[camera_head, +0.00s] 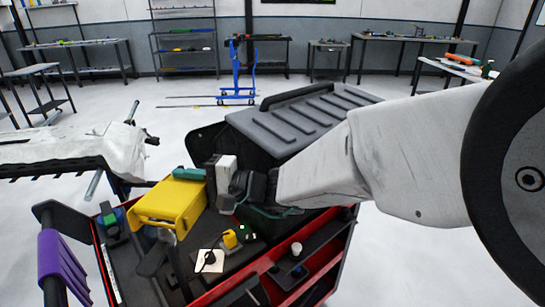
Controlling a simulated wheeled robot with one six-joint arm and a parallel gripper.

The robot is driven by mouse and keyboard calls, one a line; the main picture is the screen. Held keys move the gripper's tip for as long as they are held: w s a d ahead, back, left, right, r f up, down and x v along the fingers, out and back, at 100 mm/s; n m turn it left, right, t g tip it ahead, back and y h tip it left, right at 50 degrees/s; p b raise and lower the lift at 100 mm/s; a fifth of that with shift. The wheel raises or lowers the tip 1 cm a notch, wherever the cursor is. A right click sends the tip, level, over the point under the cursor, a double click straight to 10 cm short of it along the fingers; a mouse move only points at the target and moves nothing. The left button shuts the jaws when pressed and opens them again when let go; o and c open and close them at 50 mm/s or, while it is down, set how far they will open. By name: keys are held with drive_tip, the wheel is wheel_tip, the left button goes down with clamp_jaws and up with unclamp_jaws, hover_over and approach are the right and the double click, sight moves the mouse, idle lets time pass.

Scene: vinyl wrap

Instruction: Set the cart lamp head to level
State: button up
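A yellow box-like head (168,202), which looks like the cart lamp head, sits over the left part of the red and black tool cart (112,268). A grey post shows under it. It looks tilted in this view, but I cannot tell its true angle. A teal piece (188,174) is at its back right edge. My gripper (211,172) comes in from the right and is just right of the yellow head, close to the teal piece. I cannot tell whether they touch. The fingers are small and partly hidden, so their opening is unclear.
A large grey ribbed case (300,120) stands behind my arm. A white-covered bench (100,150) is at left. Purple squeegee-like pieces (62,265) hang at the cart's left edge. A small yellow item (230,239) lies on the cart. Open floor and workbenches lie beyond.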

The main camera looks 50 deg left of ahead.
drive_tip(key=shift+w+d, duration=0.1)
drive_tip(key=shift+w, duration=0.05)
drive_tip(key=v, duration=0.7)
drive_tip(key=shift+w+d, duration=0.15)
drive_tip(key=shift+d, duration=0.1)
